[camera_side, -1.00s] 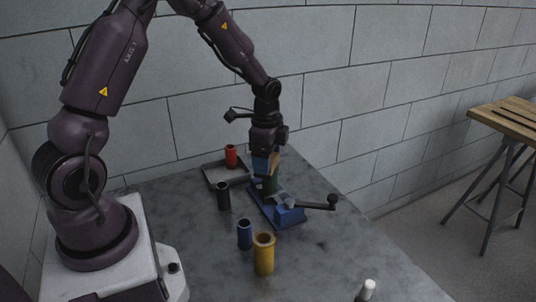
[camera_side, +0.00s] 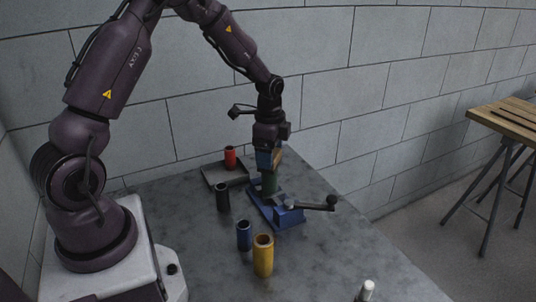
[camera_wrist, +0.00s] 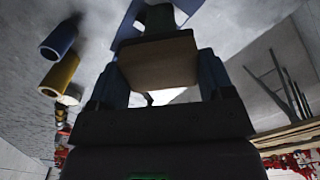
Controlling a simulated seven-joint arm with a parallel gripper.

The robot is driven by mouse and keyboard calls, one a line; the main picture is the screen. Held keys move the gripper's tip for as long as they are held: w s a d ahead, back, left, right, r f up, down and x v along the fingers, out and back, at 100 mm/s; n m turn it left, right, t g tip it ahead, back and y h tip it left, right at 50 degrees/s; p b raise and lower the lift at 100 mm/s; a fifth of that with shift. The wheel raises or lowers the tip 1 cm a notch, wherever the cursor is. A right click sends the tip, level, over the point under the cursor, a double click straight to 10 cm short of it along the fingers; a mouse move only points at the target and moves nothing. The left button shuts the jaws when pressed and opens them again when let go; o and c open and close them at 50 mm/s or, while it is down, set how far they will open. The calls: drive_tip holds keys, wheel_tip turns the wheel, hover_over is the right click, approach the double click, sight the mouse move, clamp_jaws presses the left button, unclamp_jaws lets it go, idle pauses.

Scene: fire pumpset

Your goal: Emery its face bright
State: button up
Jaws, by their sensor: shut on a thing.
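My gripper (camera_side: 268,158) is shut on a tan block (camera_wrist: 158,62), one finger on each side of it in the wrist view. The block is likely the emery block; it also shows partly behind a finger in the side view (camera_side: 278,156). A green cylindrical part (camera_side: 270,184) stands upright in a blue vise (camera_side: 289,216). The green part (camera_wrist: 160,14) also shows just beyond the block in the wrist view. The block is at the top of the green part; I cannot tell whether they touch. The green part's top face is hidden.
The vise's dark handle (camera_side: 318,204) sticks out right. A black tube (camera_side: 222,197), a blue tube (camera_side: 244,236) and a yellow tube (camera_side: 263,257) stand left and in front. A red tube (camera_side: 230,157) stands on a grey tray (camera_side: 212,179). The table's front right is mostly clear.

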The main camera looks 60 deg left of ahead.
drive_tip(key=shift+w+a, duration=0.95)
drive_tip(key=shift+a, duration=0.05)
drive_tip(key=shift+s+d, duration=1.95)
drive_tip(key=shift+d, duration=0.05)
drive_tip(key=shift+w+a, duration=0.1)
idle(3.5)
drive_tip(key=shift+w+a, duration=1.9)
